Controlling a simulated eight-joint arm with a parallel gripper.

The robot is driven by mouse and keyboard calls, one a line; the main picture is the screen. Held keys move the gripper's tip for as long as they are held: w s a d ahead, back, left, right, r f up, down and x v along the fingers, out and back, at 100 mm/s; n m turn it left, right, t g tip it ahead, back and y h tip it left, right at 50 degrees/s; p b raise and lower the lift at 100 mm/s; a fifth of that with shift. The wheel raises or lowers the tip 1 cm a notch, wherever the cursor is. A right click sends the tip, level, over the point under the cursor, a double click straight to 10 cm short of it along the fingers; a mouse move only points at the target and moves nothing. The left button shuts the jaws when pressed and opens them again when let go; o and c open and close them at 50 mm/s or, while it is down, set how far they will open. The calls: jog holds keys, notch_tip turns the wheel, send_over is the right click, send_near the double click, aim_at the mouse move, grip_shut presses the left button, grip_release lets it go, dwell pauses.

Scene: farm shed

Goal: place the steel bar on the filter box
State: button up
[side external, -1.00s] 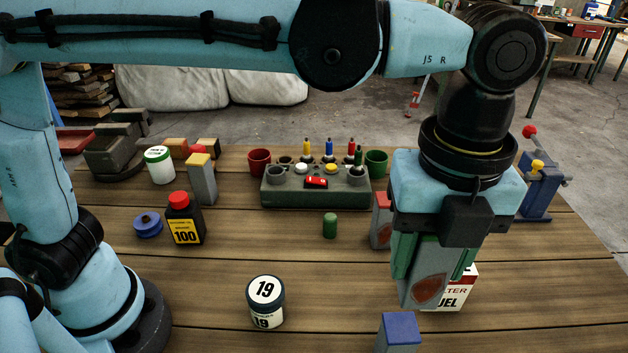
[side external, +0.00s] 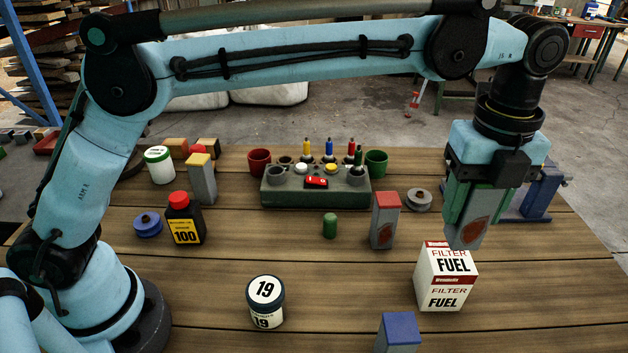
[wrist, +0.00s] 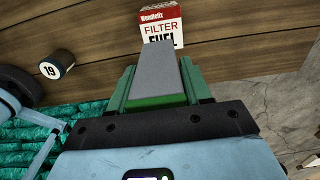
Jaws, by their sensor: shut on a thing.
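The steel bar (side external: 467,228) is grey with a rusty brown patch on its face. My gripper (side external: 470,212) is shut on it and holds it upright, its lower part hanging below the green fingers. The bar also shows in the wrist view (wrist: 163,72). The filter box (side external: 442,290) is white and red, marked FILTER FUEL, and stands on the table at the right. In the side view the bar's lower end is just above the box's back right edge; I cannot tell whether they touch. In the wrist view the bar covers part of the box (wrist: 160,25).
A red-topped grey block (side external: 385,222) stands left of the bar, near a grey roll (side external: 418,200). A blue vise (side external: 540,190) is behind my gripper. A blue-topped block (side external: 398,335) is at the front. A jar marked 19 (side external: 266,302) stands on open table at left.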

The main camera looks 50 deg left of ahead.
aim_at(464, 224)
jog(key=shift+w+a+f, duration=0.3)
jog(key=shift+w+f, duration=0.15)
jog(key=shift+w, duration=0.25)
jog(key=shift+f, duration=2.05)
jog(key=o, duration=1.3)
jog(key=shift+f, duration=0.15)
jog(key=shift+c, duration=0.2)
notch_tip(464, 224, up, 10)
jog(key=shift+r, duration=0.1)
jog(key=shift+w+r, duration=0.1)
jog(key=shift+r, duration=0.85)
